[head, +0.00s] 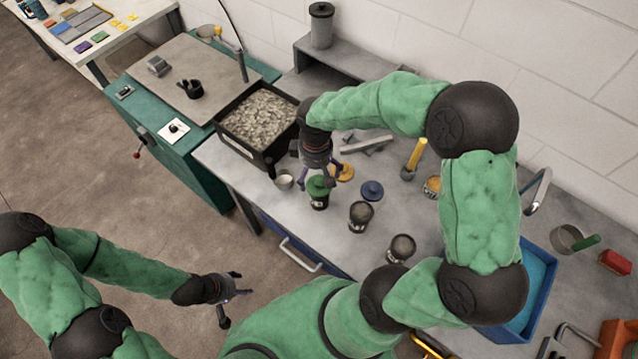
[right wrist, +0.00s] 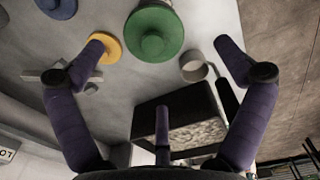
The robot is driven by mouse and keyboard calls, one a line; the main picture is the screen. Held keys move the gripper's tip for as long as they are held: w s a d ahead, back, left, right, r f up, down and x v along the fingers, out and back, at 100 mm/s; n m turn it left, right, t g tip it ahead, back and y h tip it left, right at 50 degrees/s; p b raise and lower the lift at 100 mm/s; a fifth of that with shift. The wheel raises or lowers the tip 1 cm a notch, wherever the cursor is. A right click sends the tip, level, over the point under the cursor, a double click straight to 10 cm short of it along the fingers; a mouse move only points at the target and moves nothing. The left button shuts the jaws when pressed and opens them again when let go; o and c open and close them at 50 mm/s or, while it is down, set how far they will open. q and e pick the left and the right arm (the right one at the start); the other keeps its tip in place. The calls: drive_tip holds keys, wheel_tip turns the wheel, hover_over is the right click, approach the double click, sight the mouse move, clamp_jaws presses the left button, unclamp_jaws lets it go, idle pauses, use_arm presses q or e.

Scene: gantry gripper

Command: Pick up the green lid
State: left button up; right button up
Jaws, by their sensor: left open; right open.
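The green lid (head: 318,187) sits on a dark jar (head: 319,203) on the grey workbench. It also shows at the top of the right wrist view (right wrist: 153,33), round with a central knob. My right gripper (head: 319,175) is open just above and beside the lid, partly covering it in the head view. Its fingers (right wrist: 163,60) are spread and empty in the right wrist view; whether one touches the lid cannot be told. My left gripper (head: 235,293) is open and empty, over the floor in front of the bench.
A yellow lid (head: 345,172) and a blue lid (head: 372,190) lie close by. A small pale cup (head: 284,182) stands left of the jar. Two dark jars (head: 361,216) (head: 401,248) stand to the right. A black tray of gravel (head: 261,118) is behind left.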

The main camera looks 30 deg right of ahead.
sight(319, 182)
drive_tip(key=shift+s+d+f, duration=0.1)
drive_tip(key=shift+d+f, duration=0.1)
drive_tip(key=shift+f, duration=1.2)
drive_tip(key=shift+s+d+f, duration=0.1)
drive_tip(key=shift+d+f, duration=0.1)
drive_tip(key=shift+f, duration=1.2)
drive_tip(key=c, duration=0.9)
drive_tip(key=shift+c, duration=0.5)
